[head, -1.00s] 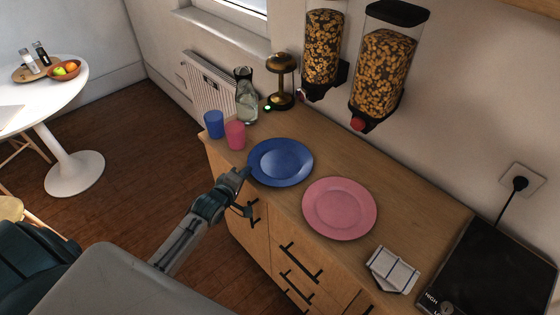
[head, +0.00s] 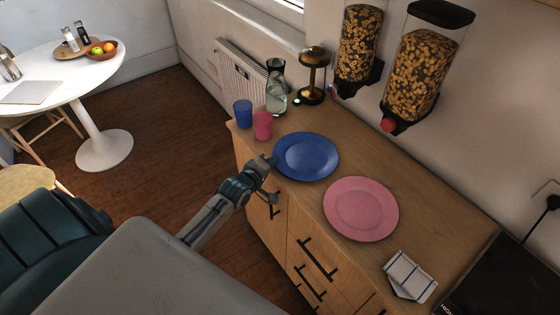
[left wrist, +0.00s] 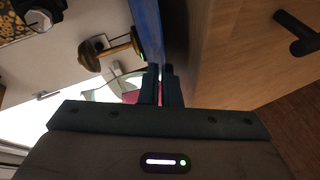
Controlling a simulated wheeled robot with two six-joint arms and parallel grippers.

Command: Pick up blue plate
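The blue plate (head: 307,157) lies flat at the front edge of the wooden counter, left of a pink plate (head: 361,209). My left gripper (head: 270,166) is at the blue plate's near left rim. In the left wrist view the blue plate (left wrist: 147,28) is seen edge-on, running down to the fingertips. My left gripper's fingers (left wrist: 162,85) are close together with the rim between them, so it looks shut on the plate. The plate shows no clear lift from the counter. My right gripper is not in view.
A blue cup (head: 243,113) and a pink cup (head: 263,126) stand left of the plate. Behind are a glass carafe (head: 276,91) and a brass lamp (head: 313,75). Cereal dispensers (head: 413,70) hang above the counter. A folded cloth (head: 410,275) lies at the right.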

